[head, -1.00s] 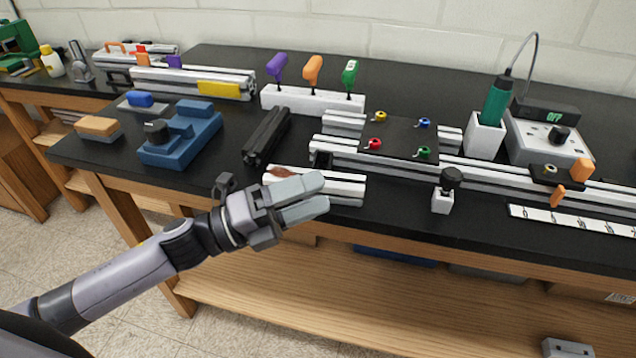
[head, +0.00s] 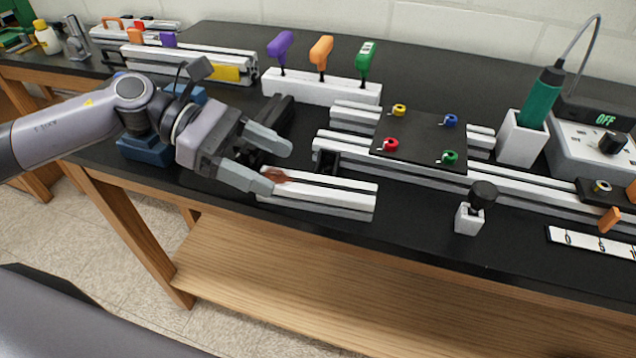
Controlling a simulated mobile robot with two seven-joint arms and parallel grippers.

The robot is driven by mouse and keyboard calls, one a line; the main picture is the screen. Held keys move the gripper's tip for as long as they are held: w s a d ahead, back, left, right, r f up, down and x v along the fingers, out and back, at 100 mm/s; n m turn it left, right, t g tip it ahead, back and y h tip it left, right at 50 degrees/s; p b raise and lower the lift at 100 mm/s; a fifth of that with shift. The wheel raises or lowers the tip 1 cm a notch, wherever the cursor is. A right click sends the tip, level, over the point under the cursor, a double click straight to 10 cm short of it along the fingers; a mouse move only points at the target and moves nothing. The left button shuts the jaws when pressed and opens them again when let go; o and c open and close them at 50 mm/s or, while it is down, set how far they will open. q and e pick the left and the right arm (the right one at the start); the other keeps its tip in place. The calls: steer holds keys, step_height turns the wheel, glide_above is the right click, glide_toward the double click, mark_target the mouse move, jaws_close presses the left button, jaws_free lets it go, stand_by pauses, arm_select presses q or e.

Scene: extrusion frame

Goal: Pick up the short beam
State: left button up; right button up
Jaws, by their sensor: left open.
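The short beam (head: 325,197) is a silver slotted extrusion lying flat near the table's front edge. A reddish-brown mark shows near its left end. My left gripper (head: 277,165) is open and empty, with its fingers pointing right. It is at the left end of the short beam, and the lower finger overlaps that end in the picture. I cannot tell whether it touches. My right gripper is not in view.
A dark beam (head: 284,107) lies behind my left gripper, partly hidden. A longer silver rail (head: 350,165) with a black plate (head: 420,142) lies just behind the short beam. A small clamp block (head: 470,218) stands to the right. The black tabletop (head: 415,210) between is clear.

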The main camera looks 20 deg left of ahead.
mark_target(312, 183)
arm_select(q)
steer(key=shift+p+x, duration=0.7)
steer(key=shift+x, duration=2.1)
steer(key=shift+w, duration=0.1)
steer(key=c, duration=1.2)
